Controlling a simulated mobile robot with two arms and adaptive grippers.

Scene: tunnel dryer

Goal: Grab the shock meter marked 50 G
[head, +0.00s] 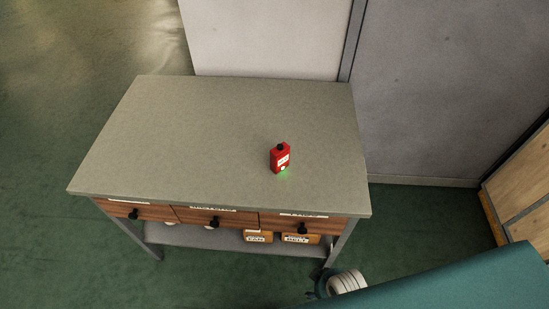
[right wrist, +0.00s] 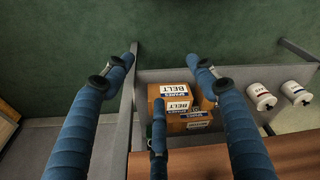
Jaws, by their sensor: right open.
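A small red shock meter (head: 280,158) with a black top and a white label stands upright on the right half of the grey tabletop (head: 190,135). A green glow shows at its base. Its marking is too small to read. My right gripper (right wrist: 163,66) shows in the right wrist view with its blue-wrapped fingers spread wide and nothing held. Beyond the fingers are boxes on the table's lower shelf; the shock meter is not in that view. My left gripper is not in view.
Below the top are labelled wooden drawers with black knobs (head: 214,222). Boxes marked BELT (right wrist: 174,97) and white spools (right wrist: 262,97) lie on the lower shelf. Grey wall panels (head: 440,90) stand behind the table. The tabletop is otherwise clear.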

